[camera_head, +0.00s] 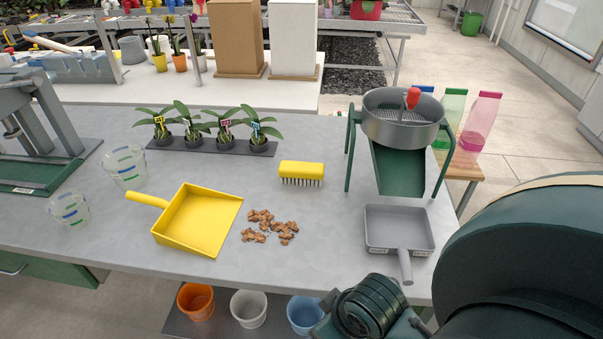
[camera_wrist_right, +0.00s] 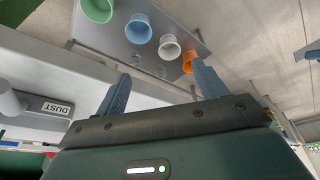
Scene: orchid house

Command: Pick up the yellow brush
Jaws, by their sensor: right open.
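The yellow brush (camera_head: 301,173) lies on the grey bench top, bristles down, near the middle of the head view. Just in front of it to the left is a small pile of brown bark pieces (camera_head: 270,227). My right gripper shows in the right wrist view (camera_wrist_right: 160,95) with its two blue-grey fingers spread apart and nothing between them. It is at the bench's front edge, away from the brush. In the head view my right arm fills the lower right, and its fingers are hidden. My left gripper is not in view.
A yellow dustpan (camera_head: 205,222) lies left of the bark. A grey scoop (camera_head: 399,228) and a sieve on a green stand (camera_head: 402,118) are to the right. Potted orchids on a dark tray (camera_head: 212,147) stand behind. Pots (camera_head: 248,308) sit on a low shelf below.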

